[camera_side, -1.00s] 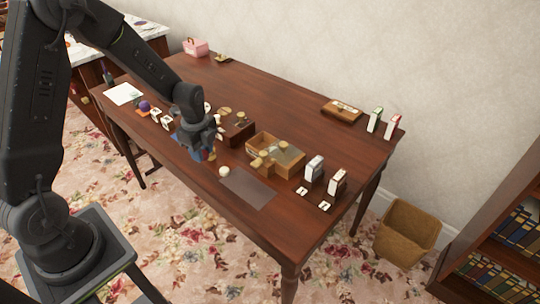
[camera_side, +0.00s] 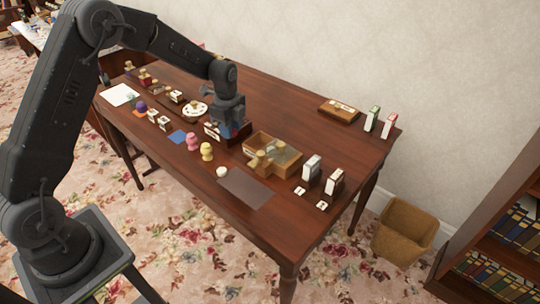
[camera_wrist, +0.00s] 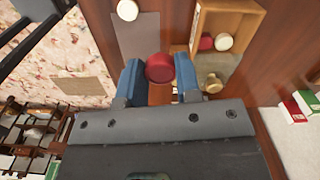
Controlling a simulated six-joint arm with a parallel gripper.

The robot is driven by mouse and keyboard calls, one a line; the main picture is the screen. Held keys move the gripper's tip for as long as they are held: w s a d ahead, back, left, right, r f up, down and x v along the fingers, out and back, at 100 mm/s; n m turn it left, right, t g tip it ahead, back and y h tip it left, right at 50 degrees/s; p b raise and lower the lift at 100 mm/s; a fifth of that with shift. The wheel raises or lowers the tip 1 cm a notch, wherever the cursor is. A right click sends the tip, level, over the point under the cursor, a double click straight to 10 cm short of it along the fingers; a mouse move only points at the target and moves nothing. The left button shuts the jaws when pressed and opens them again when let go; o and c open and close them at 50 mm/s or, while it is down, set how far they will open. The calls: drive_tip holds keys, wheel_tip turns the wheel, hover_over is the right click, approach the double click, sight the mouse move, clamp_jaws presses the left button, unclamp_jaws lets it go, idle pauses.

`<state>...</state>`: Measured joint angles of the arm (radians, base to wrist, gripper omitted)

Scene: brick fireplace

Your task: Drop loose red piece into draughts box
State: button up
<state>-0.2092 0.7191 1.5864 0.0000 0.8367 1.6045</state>
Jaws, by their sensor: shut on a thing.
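My gripper (camera_wrist: 159,77) has its blue fingertips shut on a round red piece (camera_wrist: 159,67), which shows between them in the wrist view. In the side view my gripper (camera_side: 236,131) hangs around the dark wooden box with a white label (camera_side: 212,132), hiding part of it; the red piece cannot be made out there. The open light wooden box (camera_side: 292,169), to the right of my gripper, appears to be the draughts box. In the wrist view this box (camera_wrist: 197,28) lies ahead and right of the held piece, with red and cream pieces inside.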

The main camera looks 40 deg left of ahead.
drive_tip(key=w+d+r, duration=0.3)
drive_tip(key=w+d, duration=0.1)
drive_tip(key=w, duration=0.6)
wheel_tip(320, 180, down, 6)
drive_tip(key=shift+d, duration=0.15)
drive_tip(key=o, duration=1)
drive_tip(key=shift+c, duration=0.2)
wheel_tip(320, 180, up, 14)
